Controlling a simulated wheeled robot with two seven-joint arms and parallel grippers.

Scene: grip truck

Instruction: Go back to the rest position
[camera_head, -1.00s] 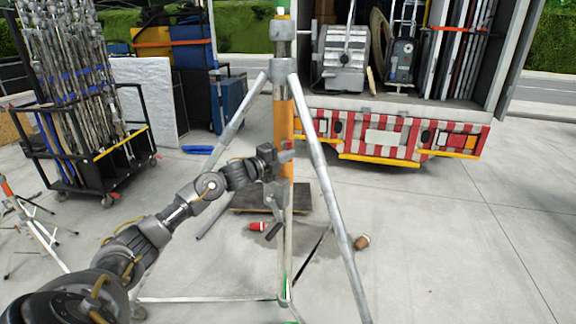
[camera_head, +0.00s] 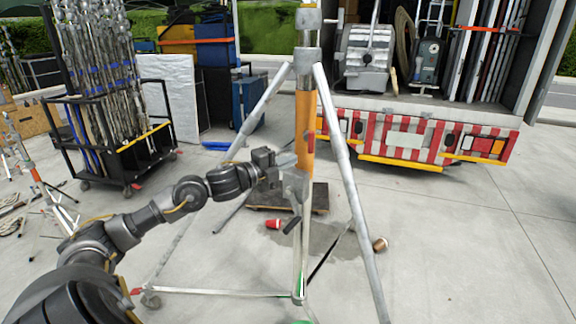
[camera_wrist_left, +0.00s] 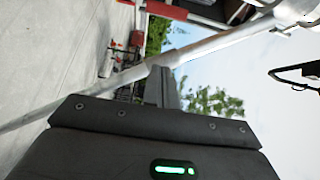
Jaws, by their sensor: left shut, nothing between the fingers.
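My left gripper (camera_head: 287,160) is shut and empty. My right gripper is not in view.
A truck (camera_head: 430,138) with an open cargo bay stands behind. A black cart (camera_head: 110,155) of metal stands is at the left. A low wooden dolly (camera_head: 320,198) and a red-and-white item (camera_head: 275,224) are on the ground beyond the tripod. Concrete at the right is clear.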

